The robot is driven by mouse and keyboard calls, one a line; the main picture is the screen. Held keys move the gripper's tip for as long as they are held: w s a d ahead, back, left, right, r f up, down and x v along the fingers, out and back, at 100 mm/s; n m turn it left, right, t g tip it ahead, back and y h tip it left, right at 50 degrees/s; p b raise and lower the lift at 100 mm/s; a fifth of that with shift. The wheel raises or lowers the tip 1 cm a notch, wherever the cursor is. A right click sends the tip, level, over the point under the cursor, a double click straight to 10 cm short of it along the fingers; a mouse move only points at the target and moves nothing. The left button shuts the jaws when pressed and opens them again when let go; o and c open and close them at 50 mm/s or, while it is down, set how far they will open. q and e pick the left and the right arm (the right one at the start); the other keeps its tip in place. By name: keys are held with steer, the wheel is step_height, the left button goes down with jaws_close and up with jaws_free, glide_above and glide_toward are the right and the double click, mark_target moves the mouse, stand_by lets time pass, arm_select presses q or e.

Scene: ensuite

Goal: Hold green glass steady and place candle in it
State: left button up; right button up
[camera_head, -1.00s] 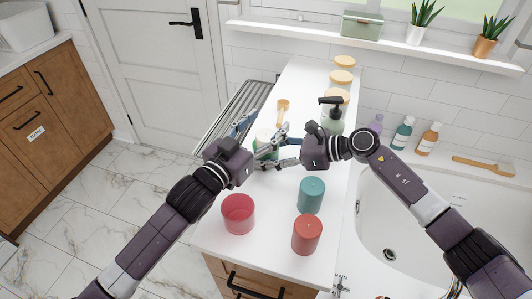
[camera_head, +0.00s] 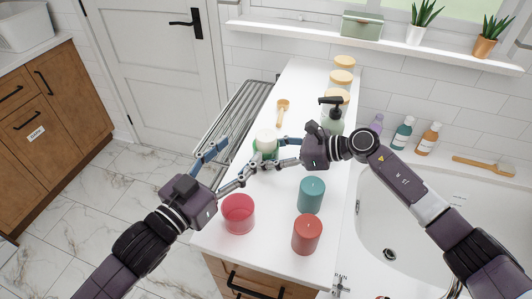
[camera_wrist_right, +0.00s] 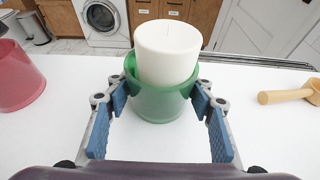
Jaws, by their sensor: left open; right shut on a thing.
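The green glass (camera_wrist_right: 158,104) stands upright on the white counter. In the head view it is partly hidden behind my right gripper (camera_head: 276,151). My right gripper is shut on it, with blue pads on both sides in the right wrist view (camera_wrist_right: 160,97). The white candle (camera_wrist_right: 168,52) sits in the glass, its upper part above the rim; it also shows in the head view (camera_head: 266,140). I cannot tell whether it touches the glass bottom. My left gripper (camera_head: 229,163) is open and empty, left of the glass and apart from the candle.
A red glass (camera_head: 238,214), a teal candle (camera_head: 311,195) and a red candle (camera_head: 307,234) stand on the near counter. A wooden scoop (camera_head: 282,108) lies behind the glass. A soap dispenser (camera_head: 332,118) and lidded jars stand at back right. The bathtub (camera_head: 400,210) is right.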

steer(key=o, duration=1.3)
steer(key=shift+o, duration=0.2)
